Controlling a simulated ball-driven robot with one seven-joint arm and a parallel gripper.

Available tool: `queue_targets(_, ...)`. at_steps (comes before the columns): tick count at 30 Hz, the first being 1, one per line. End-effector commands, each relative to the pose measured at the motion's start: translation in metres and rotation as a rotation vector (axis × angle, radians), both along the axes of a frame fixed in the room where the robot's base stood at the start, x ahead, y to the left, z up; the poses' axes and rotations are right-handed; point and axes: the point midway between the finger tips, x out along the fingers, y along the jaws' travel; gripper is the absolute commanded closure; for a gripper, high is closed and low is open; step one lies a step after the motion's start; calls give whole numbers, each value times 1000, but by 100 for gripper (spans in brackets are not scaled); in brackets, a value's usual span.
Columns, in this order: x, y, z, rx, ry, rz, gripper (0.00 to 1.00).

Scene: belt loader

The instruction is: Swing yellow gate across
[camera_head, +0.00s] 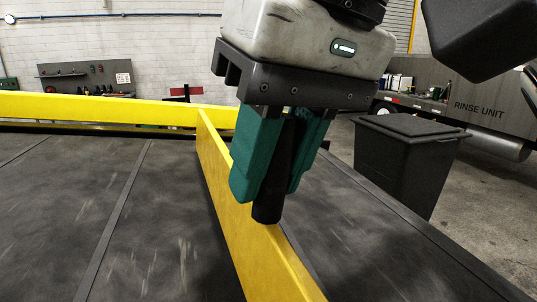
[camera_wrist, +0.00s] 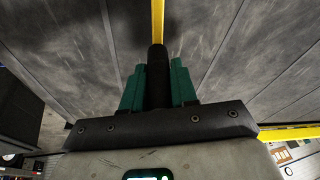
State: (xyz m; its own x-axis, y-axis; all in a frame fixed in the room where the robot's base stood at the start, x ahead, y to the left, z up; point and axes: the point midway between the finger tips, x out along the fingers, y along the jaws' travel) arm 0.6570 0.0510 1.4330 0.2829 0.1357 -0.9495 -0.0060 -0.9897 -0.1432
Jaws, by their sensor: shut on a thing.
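The yellow gate (camera_head: 243,237) is a long flat bar standing on edge over the dark belt (camera_head: 150,215). It runs from near the yellow side rail (camera_head: 110,108) toward the bottom of the head view. A black upright handle (camera_head: 268,212) stands at the gate. My gripper (camera_head: 272,190) has teal fingers, one on each side of the handle, and is shut on it. In the wrist view the handle (camera_wrist: 157,72) sits between the fingers, with the gate (camera_wrist: 158,18) running away beyond it. The gripper hides part of the gate and the handle's upper part.
A dark lidded bin (camera_head: 405,165) stands right of the belt. Behind it is a grey rinse unit (camera_head: 470,118) with items on its ledge. A tool board (camera_head: 85,77) is at the back wall. The belt left of the gate is bare.

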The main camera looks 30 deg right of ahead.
Motion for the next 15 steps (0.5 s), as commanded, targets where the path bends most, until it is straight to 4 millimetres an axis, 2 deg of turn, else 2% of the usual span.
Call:
queue_targets(10, 1, 0, 2, 4, -6, -3, 100)
queue_targets(11, 1, 0, 2, 4, -6, -3, 71)
queue_targets(15, 1, 0, 2, 3, -6, -2, 58)
